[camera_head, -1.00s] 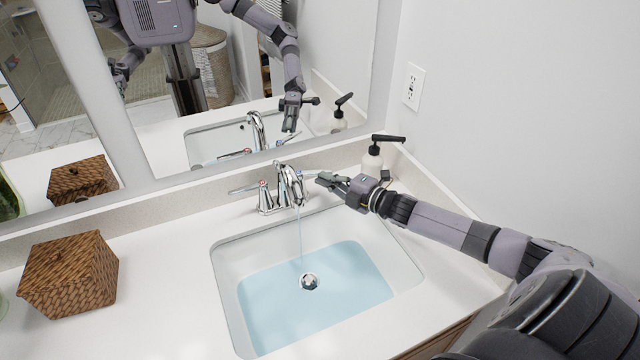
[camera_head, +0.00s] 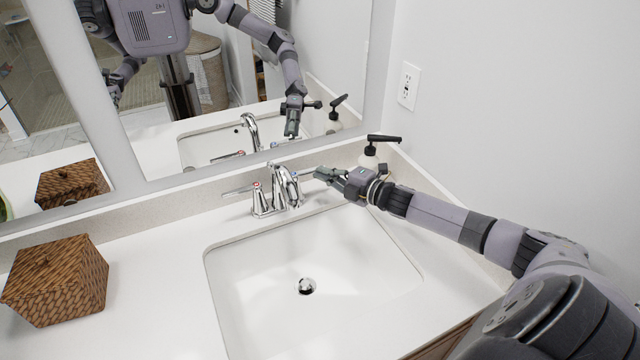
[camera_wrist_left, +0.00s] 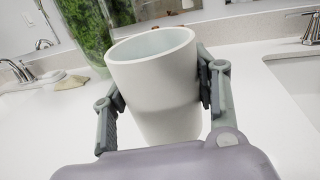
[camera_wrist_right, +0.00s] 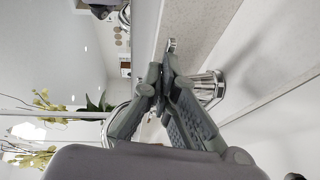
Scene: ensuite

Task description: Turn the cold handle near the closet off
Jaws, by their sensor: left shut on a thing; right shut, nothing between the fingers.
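The chrome faucet (camera_head: 281,190) stands behind the sink (camera_head: 235,312). Its left handle (camera_head: 240,191) carries a red mark. The right handle (camera_head: 305,175) is partly hidden behind the spout and my right gripper. My right gripper (camera_head: 322,173) is shut and empty, with its fingertips close beside the right handle's lever; I cannot tell if they touch. In the right wrist view, a chrome handle base (camera_wrist_right: 208,88) shows beside the shut fingers. No water runs from the spout, and the basin is empty. In the left wrist view, my left gripper (camera_wrist_left: 157,88) is shut on a white cup (camera_wrist_left: 152,62).
A soap dispenser (camera_head: 370,158) stands behind my right gripper at the back corner. A woven basket (camera_head: 55,280) sits on the counter at left. A mirror (camera_head: 210,100) runs along the back wall. A green vase (camera_wrist_left: 82,30) stands behind the cup. The counter between basket and sink is clear.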

